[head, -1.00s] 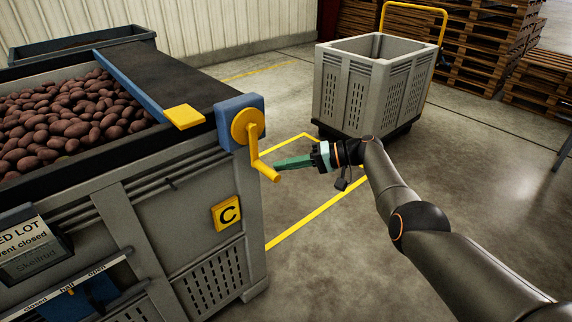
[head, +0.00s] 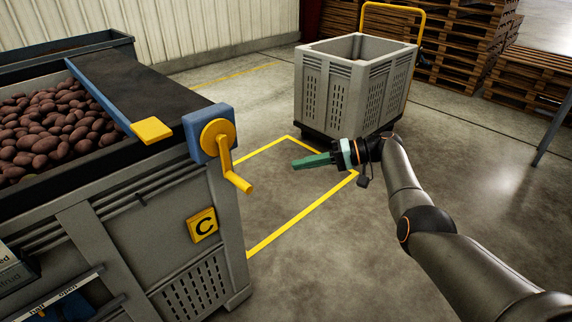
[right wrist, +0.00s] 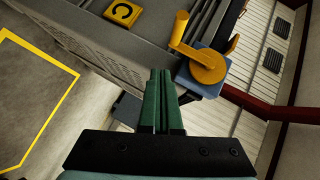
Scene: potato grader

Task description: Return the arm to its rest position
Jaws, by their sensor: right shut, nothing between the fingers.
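My right arm reaches in from the lower right in the head view. Its green-fingered right gripper (head: 311,161) is shut and empty, held in the air to the right of the yellow crank (head: 229,160) and apart from it. In the right wrist view the two green fingers (right wrist: 160,95) lie together, with the crank (right wrist: 202,60) beyond them. The crank sits on a blue block (head: 201,134) at the corner of the grey grader bin (head: 150,235). My left gripper is not in view.
Potatoes (head: 50,125) fill the bin beside a dark belt. A yellow C sign (head: 202,225) is on its side. A grey crate (head: 345,95) stands on a cart behind my gripper, with pallets (head: 460,50) at the back. Yellow floor lines (head: 305,213) mark a clear area.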

